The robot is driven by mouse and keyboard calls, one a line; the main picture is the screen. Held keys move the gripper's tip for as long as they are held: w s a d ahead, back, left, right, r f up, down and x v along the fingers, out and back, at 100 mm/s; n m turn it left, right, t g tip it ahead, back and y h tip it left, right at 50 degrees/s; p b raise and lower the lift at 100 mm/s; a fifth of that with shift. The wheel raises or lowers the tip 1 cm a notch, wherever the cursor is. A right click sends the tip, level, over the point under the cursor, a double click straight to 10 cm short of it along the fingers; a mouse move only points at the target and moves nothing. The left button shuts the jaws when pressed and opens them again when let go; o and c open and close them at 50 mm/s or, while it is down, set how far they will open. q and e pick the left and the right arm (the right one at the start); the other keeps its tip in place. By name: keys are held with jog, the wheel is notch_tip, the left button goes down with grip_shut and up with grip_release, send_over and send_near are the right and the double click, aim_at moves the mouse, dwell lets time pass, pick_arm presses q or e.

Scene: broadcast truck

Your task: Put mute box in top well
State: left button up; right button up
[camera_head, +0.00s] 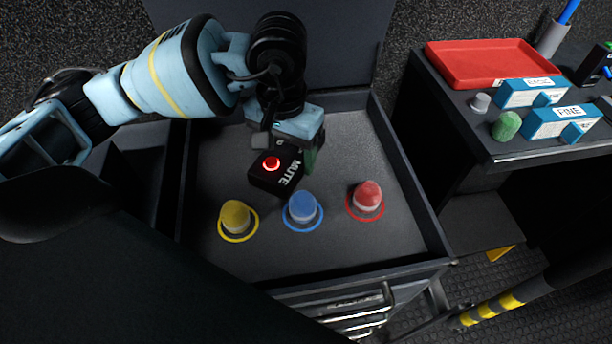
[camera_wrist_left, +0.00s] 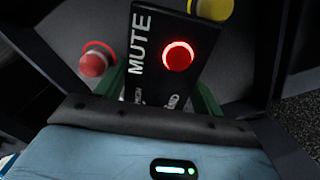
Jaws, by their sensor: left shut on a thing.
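The mute box (camera_head: 278,178) is a small black box with white MUTE lettering and a lit red button. My left gripper (camera_head: 290,157) is shut on it and holds it over the open grey drawer (camera_head: 356,135). In the left wrist view the mute box (camera_wrist_left: 150,60) sits between the green-edged fingers, its lettered face toward the camera. The box's underside is hidden, so I cannot tell how far it is above the drawer floor. I cannot make out a part that is clearly the top well. My right gripper is not in view.
Yellow (camera_head: 236,217), blue (camera_head: 302,208) and red (camera_head: 367,196) knobs stand in coloured rings along the drawer's near side. A side table at right holds a red tray (camera_head: 485,64), blue labelled blocks (camera_head: 562,122), a green plug (camera_head: 506,125) and a grey plug (camera_head: 480,102).

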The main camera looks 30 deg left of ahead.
pick_arm(q)
jog(key=shift+w+a, duration=0.1)
jog(key=shift+w, duration=0.2)
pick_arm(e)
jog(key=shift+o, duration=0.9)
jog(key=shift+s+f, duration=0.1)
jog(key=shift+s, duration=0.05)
pick_arm(q)
jog(key=w+n, duration=0.2)
jog(key=w+a+f+n+b, duration=0.1)
jog(key=w+n, duration=0.1)
jog(key=w+a+f+n+b, duration=0.1)
jog(key=w+n, duration=0.1)
jog(key=w, duration=0.1)
jog(key=shift+a, duration=0.25)
jog(key=shift+w+a+f+n+b, duration=0.9)
jog(key=shift+w+a+f+n, duration=1)
jog(key=shift+w+n, duration=1)
jog(key=shift+s+a+f, duration=0.1)
jog(key=shift+f, duration=4.35)
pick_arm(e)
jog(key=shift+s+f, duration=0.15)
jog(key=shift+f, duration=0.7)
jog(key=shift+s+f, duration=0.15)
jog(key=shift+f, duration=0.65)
pick_arm(q)
jog(key=shift+f, duration=0.1)
jog(key=o, duration=1.2)
jog(key=shift+f, duration=0.1)
jog(key=shift+c, duration=0.2)
